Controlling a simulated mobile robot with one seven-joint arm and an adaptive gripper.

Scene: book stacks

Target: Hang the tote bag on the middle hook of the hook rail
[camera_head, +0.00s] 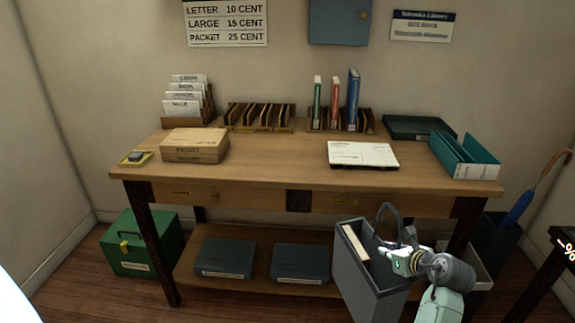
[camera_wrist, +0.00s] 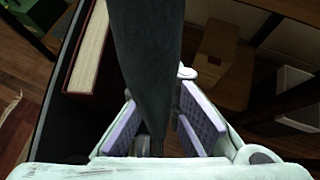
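The grey tote bag (camera_head: 372,287) hangs or stands upright in front of the table's right part, its lower end cut off by the frame. A cream-edged book (camera_head: 355,243) shows in its open top. Its stiff looped handle (camera_head: 386,212) rises above the rim. My gripper (camera_head: 398,258) is at the bag's right side by the handle. In the wrist view, the dark handle strap (camera_wrist: 147,50) runs between my fingers (camera_wrist: 160,120), which appear closed on it. The book (camera_wrist: 90,50) shows left of the strap. The bag's bottom is hidden. No hook rail is visible.
The wooden table (camera_head: 265,160) carries a parcel (camera_head: 195,146), book racks, a white pad (camera_head: 362,154) and a teal file holder (camera_head: 465,155). Dark boxes (camera_head: 226,258) lie on its lower shelf. A green box (camera_head: 140,245) and an umbrella (camera_head: 520,207) flank the table.

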